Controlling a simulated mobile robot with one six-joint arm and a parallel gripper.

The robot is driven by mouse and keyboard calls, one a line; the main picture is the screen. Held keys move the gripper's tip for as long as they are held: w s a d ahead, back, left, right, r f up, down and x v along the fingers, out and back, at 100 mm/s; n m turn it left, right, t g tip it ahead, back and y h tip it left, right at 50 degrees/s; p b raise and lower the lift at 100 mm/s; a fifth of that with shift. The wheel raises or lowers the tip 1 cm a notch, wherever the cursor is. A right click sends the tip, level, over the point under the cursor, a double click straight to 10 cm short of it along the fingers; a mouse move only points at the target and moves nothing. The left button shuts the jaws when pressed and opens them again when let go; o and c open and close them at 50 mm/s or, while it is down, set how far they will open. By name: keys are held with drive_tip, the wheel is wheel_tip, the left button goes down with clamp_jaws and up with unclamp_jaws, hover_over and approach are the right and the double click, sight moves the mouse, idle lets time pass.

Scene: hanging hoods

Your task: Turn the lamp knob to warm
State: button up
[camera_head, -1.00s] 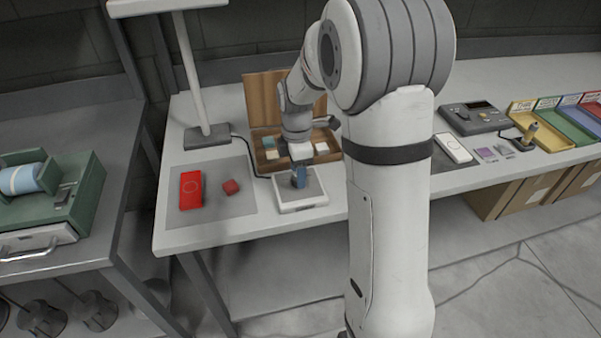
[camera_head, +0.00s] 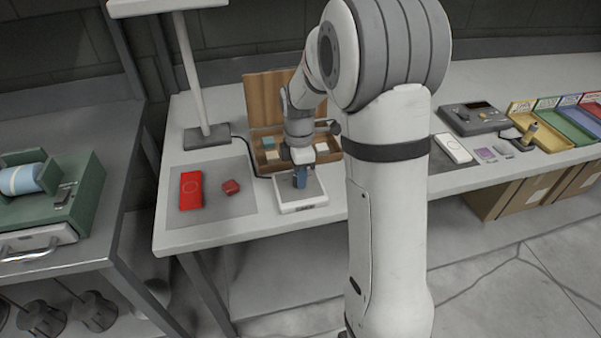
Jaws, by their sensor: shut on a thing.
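The desk lamp (camera_head: 192,80) stands at the back left of the table, its head cut by the top edge. A cable runs from near its base (camera_head: 206,137) to a low white box (camera_head: 303,206) with a grey top. Any warm mark or pointer on the box is too small to read.
A wooden box with an open lid (camera_head: 262,100) stands right behind. A red case (camera_head: 190,190) and a red block (camera_head: 231,187) lie on a grey mat to the left. My arm hides the table's middle right.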

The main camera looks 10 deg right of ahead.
drive_tip(key=shift+a, duration=0.1)
drive_tip(key=shift+m, duration=1)
drive_tip(key=m, duration=0.7)
drive_tip(key=shift+b, duration=0.3)
drive_tip(key=m, duration=0.4)
drive_tip(key=shift+r+m+y, duration=0.1)
drive_tip(key=shift+m+y, duration=0.2)
drive_tip(key=m, duration=0.4)
drive_tip(key=shift+t, duration=0.3)
drive_tip(key=shift+m, duration=0.3)
